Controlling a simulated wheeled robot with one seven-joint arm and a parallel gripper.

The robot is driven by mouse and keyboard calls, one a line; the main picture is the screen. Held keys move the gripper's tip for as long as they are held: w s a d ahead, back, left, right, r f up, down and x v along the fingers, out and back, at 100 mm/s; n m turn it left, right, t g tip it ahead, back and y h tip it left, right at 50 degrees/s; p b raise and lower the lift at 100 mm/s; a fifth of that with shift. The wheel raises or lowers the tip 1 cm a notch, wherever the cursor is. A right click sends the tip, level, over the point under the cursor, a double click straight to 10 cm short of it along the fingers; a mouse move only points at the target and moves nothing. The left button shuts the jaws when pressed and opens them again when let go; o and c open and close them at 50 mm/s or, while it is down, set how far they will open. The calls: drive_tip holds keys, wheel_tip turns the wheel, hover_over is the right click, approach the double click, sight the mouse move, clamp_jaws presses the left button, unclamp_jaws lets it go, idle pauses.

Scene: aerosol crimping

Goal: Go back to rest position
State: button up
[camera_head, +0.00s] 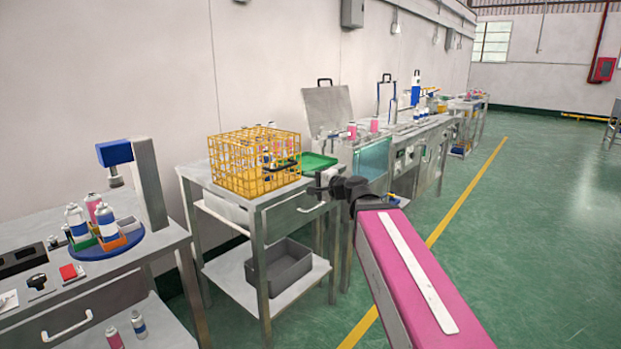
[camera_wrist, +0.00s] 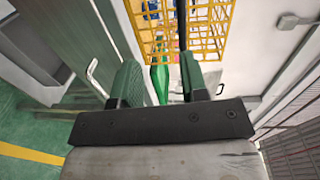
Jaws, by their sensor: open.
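My gripper (camera_head: 318,188) is at the right side of the yellow wire basket (camera_head: 232,166) in the head view, at the end of my outstretched arm. In the wrist view its two dark green fingers (camera_wrist: 160,72) stand apart with nothing gripped between them. The basket's yellow grid (camera_wrist: 215,30) lies beyond the fingertips. A black bar (camera_wrist: 182,22) runs up in front of the grid, near the right finger. I cannot tell whether a finger touches it. Several spray cans stand inside the basket, on a grey metal table (camera_head: 262,198).
A green tray (camera_head: 318,161) lies right behind my gripper. A crimping station (camera_head: 115,152) with cans on a blue round plate (camera_head: 106,246) stands at the left. A water bath (camera_head: 372,160) stands behind. A grey bin (camera_head: 280,264) sits on the lower shelf. Floor at right is free.

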drive_tip(key=s+d+f+n+g+h, duration=0.2)
drive_tip(key=d+f, duration=0.4)
drive_tip(key=f, duration=0.6)
drive_tip(key=s+d+f+n+g+h, duration=0.3)
drive_tip(key=s+d+f+g+h, duration=0.2)
drive_tip(key=f, duration=0.7)
drive_tip(key=s+d+f+n+g+h, duration=0.2)
drive_tip(key=s+d+f+h, duration=0.3)
drive_tip(key=f, duration=0.7)
drive_tip(key=s+d+g, duration=0.1)
drive_tip(key=s+d, duration=0.1)
drive_tip(key=shift+d+f+n+g+h, duration=0.3)
drive_tip(key=shift+f+n+g+h, duration=0.1)
